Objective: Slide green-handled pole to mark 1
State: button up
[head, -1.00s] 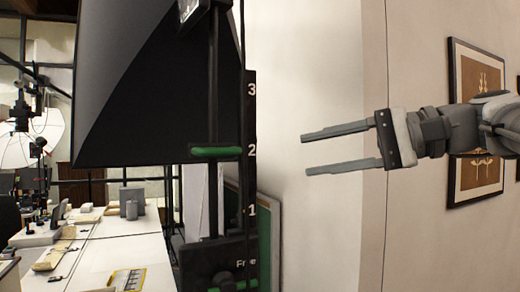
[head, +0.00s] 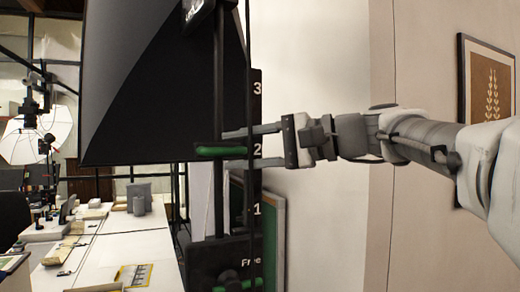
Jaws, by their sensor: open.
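The green handle (head: 221,151) sticks out from a dark upright pole, level with mark 2 (head: 257,149) on the black numbered strip. Mark 1 (head: 257,209) is below it, and mark 3 is above. My gripper (head: 238,149) is open, its two fingers pointing left across the strip. One finger is above the handle's level and the other below it. The fingertips are close to the handle's right end and partly hidden near the pole. I cannot tell whether they touch the handle.
A large black panel (head: 150,90) hangs left of the pole. A second green handle (head: 238,283) sits low, below the label Free (head: 251,261). A white table (head: 110,250) with small items is at the left. A framed picture (head: 488,85) hangs on the right wall.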

jog(key=shift+x, duration=1.25)
grip_shut()
dwell(0.5)
